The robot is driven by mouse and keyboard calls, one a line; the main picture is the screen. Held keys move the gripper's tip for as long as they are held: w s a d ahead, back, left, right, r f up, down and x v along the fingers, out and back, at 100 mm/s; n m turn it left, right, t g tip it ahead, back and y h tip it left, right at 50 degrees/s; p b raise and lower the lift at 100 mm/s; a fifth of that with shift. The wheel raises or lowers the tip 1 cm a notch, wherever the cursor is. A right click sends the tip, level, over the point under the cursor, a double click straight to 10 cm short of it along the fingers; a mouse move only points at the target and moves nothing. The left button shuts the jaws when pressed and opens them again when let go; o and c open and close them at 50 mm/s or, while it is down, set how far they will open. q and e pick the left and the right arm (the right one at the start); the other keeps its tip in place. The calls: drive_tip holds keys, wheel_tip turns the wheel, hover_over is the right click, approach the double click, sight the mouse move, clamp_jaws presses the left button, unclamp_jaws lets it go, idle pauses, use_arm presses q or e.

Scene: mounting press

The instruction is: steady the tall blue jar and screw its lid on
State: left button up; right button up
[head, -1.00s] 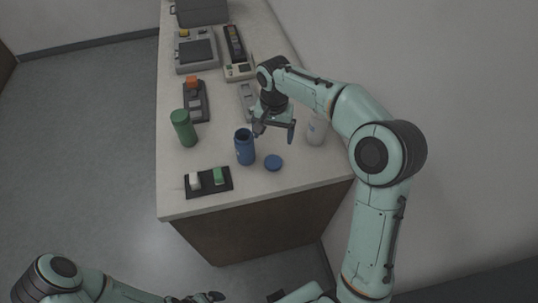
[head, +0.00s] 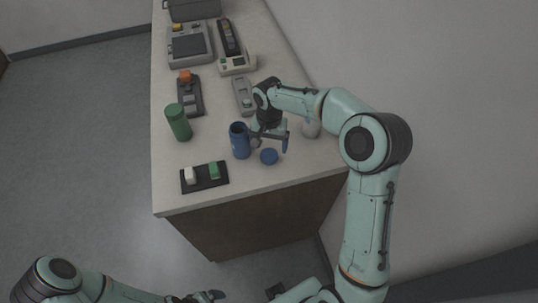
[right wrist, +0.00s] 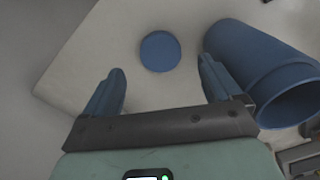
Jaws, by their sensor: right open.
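The tall blue jar (head: 239,141) stands upright and open-topped on the counter. In the right wrist view the jar (right wrist: 262,70) is at the right, its open mouth toward the camera. The blue lid (head: 269,156) lies flat on the counter just right of the jar; it also shows in the right wrist view (right wrist: 160,51), ahead of and between the fingers. My right gripper (head: 269,142) is open and empty above the counter, beside the jar and behind the lid. My left gripper (head: 207,297) is low at the bottom edge, away from the counter; its jaw opening is unclear.
A green jar (head: 178,122) stands left of the blue jar. A dark tray (head: 204,186) with a white and a green piece lies in front. Several devices fill the back.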

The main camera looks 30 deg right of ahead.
sight(269, 155)
drive_tip(key=shift+f, duration=2.55)
drive_tip(key=shift+a, duration=0.1)
drive_tip(key=c, duration=1.1)
